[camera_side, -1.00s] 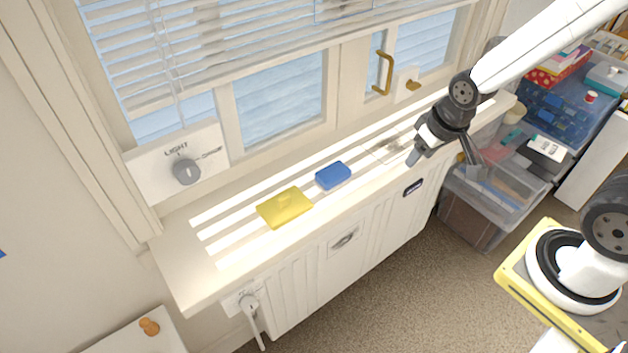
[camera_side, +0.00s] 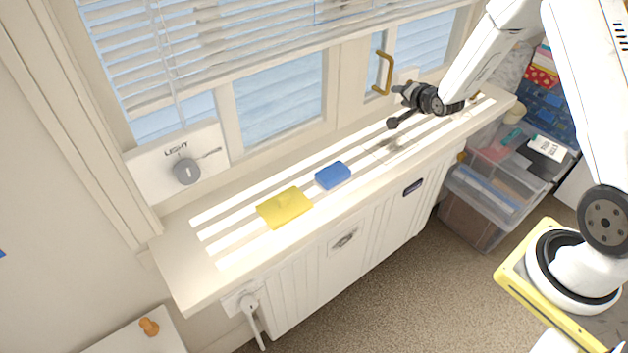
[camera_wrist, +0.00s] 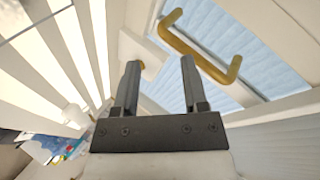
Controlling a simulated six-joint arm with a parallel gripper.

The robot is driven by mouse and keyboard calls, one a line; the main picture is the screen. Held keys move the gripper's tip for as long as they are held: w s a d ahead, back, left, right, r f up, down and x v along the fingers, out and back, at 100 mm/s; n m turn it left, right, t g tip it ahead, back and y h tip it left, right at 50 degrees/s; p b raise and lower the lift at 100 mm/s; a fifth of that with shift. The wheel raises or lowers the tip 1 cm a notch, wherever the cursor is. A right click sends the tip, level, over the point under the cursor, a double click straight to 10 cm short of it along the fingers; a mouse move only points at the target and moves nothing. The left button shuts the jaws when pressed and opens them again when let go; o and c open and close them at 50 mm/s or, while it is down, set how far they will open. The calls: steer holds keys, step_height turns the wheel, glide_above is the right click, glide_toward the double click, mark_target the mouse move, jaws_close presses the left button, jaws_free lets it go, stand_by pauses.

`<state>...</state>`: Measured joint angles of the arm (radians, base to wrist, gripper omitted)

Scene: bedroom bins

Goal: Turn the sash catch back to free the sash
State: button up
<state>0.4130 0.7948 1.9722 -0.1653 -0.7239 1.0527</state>
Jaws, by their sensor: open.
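The sash catch (camera_wrist: 149,69) is a small brass piece on a white plate on the window frame. In the wrist view it is partly hidden behind the left finger, so its angle cannot be told. In the side view my gripper covers it and only the top of its plate (camera_side: 407,74) shows. My gripper (camera_side: 395,107) is in front of the window frame, above the sill, its fingers pointing left toward the frame. In the wrist view my gripper (camera_wrist: 160,62) is open, with nothing held between its fingers.
A brass pull handle (camera_side: 386,72) stands out from the frame just left of the catch; it also shows in the wrist view (camera_wrist: 177,42). A blue block (camera_side: 333,175) and a yellow cloth (camera_side: 285,207) lie on the sill (camera_side: 185,265). A light dial (camera_side: 187,171) is further left.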

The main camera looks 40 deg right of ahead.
steer(key=d+f+m, duration=0.1)
steer(key=d, duration=0.1)
steer(key=d+m+t+h, duration=0.1)
steer(key=d, duration=0.1)
steer(key=d+f+m+t, duration=0.1)
steer(key=d, duration=0.1)
steer(key=shift+w+f+m+h, duration=0.3)
steer(key=shift+w+f, duration=0.05)
steer(key=d+f+m, duration=0.1)
steer(key=s+d+m+t+h, duration=0.1)
steer(key=d, duration=0.1)
steer(key=d+f+m+t, duration=0.1)
steer(key=shift+s+d+f+m, duration=0.2)
steer(key=shift+d+f+m, duration=0.1)
steer(key=shift+d+f, duration=0.1)
steer(key=shift+s+d+f+m+t+h, duration=0.1)
steer(key=shift+s+d+m+t+h, duration=0.2)
steer(key=shift+d+m+h, duration=0.15)
steer(key=shift+w, duration=0.15)
steer(key=shift+x, duration=3.8)
jaws_close()
